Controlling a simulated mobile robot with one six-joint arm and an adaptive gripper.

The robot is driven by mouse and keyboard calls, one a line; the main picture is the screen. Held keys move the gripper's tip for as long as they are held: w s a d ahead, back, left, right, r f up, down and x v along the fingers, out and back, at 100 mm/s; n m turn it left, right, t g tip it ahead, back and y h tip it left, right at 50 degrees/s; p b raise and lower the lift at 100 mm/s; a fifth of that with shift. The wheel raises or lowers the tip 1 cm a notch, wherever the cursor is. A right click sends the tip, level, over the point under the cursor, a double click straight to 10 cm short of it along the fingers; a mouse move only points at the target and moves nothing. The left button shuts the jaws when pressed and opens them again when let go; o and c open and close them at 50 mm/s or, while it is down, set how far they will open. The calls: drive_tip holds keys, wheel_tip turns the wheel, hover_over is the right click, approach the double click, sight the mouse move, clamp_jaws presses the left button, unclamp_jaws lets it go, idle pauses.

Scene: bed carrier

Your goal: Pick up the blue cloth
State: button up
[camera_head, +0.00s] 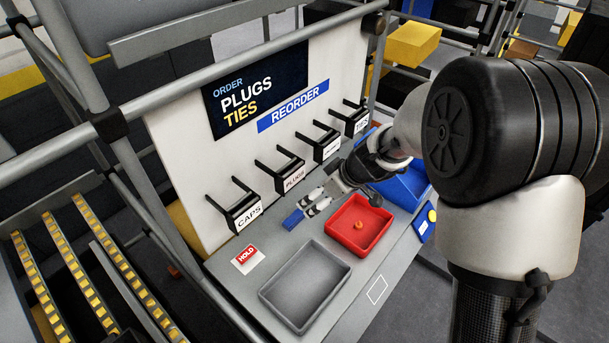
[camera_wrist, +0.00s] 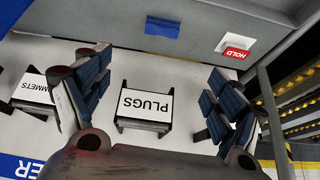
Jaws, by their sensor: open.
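The blue cloth (camera_head: 293,219) is a small folded piece lying on the grey shelf, left of the red tray and below the label holders. In the wrist view the blue cloth (camera_wrist: 162,27) lies flat near the top, beyond the fingertips. My gripper (camera_head: 316,202) is to the right of the cloth in the head view and close to it. In the wrist view my gripper (camera_wrist: 160,65) has its two fingers wide apart with nothing between them. The exact height of the fingers over the shelf is hard to tell.
A red tray (camera_head: 340,236) holding a small orange-red piece and an empty grey tray (camera_head: 276,296) sit in front. A HOLD label (camera_head: 247,256) lies to the left. Label holders, including PLUGS (camera_head: 292,178), jut from the white back panel. A blue bin (camera_head: 405,189) stands right.

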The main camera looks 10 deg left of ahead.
drive_tip(key=b, duration=0.2)
hover_over(294, 217)
drive_tip(key=s+d, duration=0.1)
drive_tip(key=d, duration=0.2)
drive_tip(key=shift+n, duration=0.3)
drive_tip(key=f, duration=1.2)
drive_tip(key=shift+s+a+f, duration=0.15)
drive_tip(key=shift+a+f, duration=0.05)
drive_tip(key=shift+f, duration=0.2)
drive_tip(key=x, duration=0.5)
drive_tip(key=shift+s+f, duration=0.1)
drive_tip(key=c, duration=1)
